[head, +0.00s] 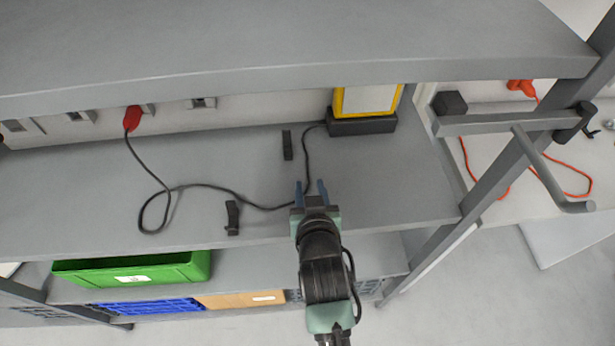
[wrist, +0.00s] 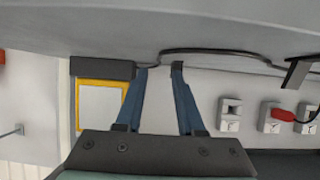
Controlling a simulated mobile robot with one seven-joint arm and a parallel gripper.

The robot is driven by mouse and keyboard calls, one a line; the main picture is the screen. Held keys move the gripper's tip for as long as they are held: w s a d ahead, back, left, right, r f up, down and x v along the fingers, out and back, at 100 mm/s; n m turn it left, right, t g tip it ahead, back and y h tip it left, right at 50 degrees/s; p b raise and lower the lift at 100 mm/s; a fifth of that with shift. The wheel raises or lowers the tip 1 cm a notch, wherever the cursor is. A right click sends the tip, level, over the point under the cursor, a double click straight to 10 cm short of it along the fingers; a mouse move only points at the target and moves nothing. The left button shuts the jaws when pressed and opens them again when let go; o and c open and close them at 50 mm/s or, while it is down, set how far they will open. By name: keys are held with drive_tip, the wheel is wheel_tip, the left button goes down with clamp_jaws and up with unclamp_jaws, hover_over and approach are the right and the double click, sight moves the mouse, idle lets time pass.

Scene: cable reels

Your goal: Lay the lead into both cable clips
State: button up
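The black lead (head: 215,188) runs from a red plug (head: 133,118) in the wall, through a loose loop on the shelf, to the dark base of a yellow-framed unit (head: 368,101). One small black cable clip (head: 287,145) stands toward the back of the shelf. The other clip (head: 232,217) stands near the front edge. The lead lies beside both clips, apparently outside them. My gripper (head: 310,187) is open, its blue fingers spread at the lead, right of both clips. In the wrist view the lead (wrist: 215,52) passes by the fingertips (wrist: 160,70); whether it touches them is unclear.
An upper shelf (head: 280,45) overhangs the back of the work shelf. Below are a green crate (head: 135,270) and a blue crate (head: 150,306). A rack post and a crank-like bar (head: 550,172) stand at right, with an orange cable (head: 475,170) beyond.

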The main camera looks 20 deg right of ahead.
drive_tip(key=shift+b+x, duration=0.8)
drive_tip(key=shift+x, duration=1.45)
drive_tip(key=shift+w, duration=0.15)
drive_tip(key=shift+w+d+f, duration=0.1)
drive_tip(key=shift+w+f, duration=0.05)
clamp_jaws()
wheel_tip(320, 180, up, 6)
drive_tip(key=p, duration=0.5)
drive_tip(key=shift+w, duration=0.1)
